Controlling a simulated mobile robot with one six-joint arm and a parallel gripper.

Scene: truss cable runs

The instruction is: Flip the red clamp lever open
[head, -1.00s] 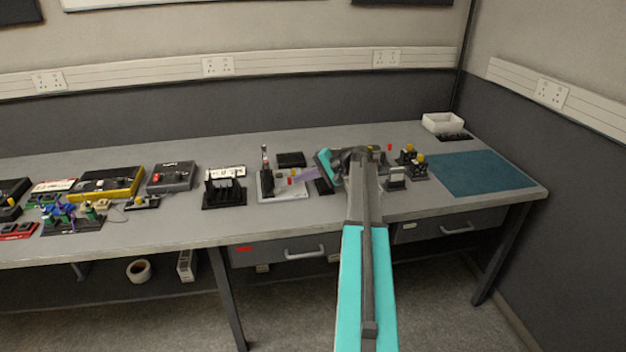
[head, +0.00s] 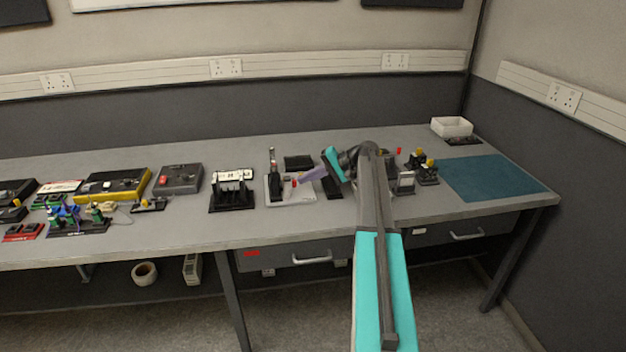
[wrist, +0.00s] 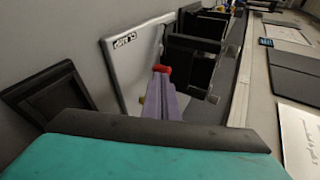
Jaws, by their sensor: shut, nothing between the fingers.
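The clamp plate (head: 303,196) is a pale board on the bench. In the wrist view the plate (wrist: 128,48) carries the label "CLAMP", upside down. The red lever end (head: 294,183) shows just left of my gripper's tip; it also shows in the wrist view (wrist: 161,68). My gripper (head: 302,179) has purple fingers, shut and empty, reaching left over the plate. In the wrist view my gripper (wrist: 162,81) ends right at the red end; I cannot tell whether they touch. The fingers hide the rest of the lever.
A black upright piece (head: 273,165) stands on the plate's left part. A black slotted stand (head: 232,196) is further left. A flat black box (head: 298,162) lies behind. Fixtures with yellow knobs (head: 421,166) stand right of my arm. The teal mat (head: 490,176) is bare.

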